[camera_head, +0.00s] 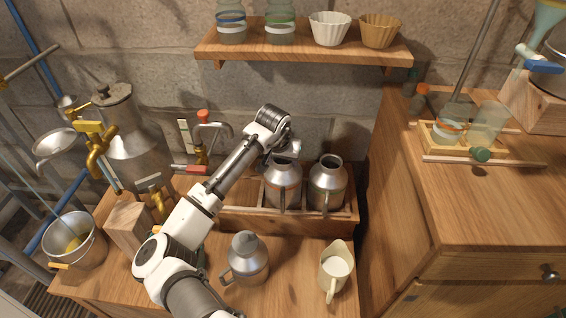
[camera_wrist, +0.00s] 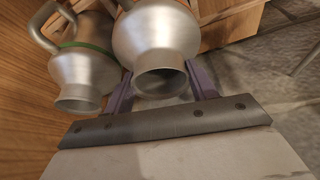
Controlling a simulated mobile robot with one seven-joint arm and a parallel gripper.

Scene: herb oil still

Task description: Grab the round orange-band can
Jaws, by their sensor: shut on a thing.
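Two metal cans with narrow necks and handles stand side by side in a wooden rack at the back of the bench. My gripper (camera_head: 284,151) is at the neck of the left can (camera_head: 284,185). In the wrist view my fingers (camera_wrist: 160,72) lie on both sides of this can (camera_wrist: 156,32), shut on it near its neck. Its band colour cannot be made out. The right can (camera_head: 327,186) stands close beside it. In the wrist view the neighbouring can (camera_wrist: 84,70) shows a green band.
The wooden rack (camera_head: 234,219) holds both cans. In front stand a lidded metal can (camera_head: 248,262) and a cream jug (camera_head: 335,271). A shelf (camera_head: 300,52) with jars and fluted cups hangs above. A wooden cabinet (camera_head: 480,205) borders the right side.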

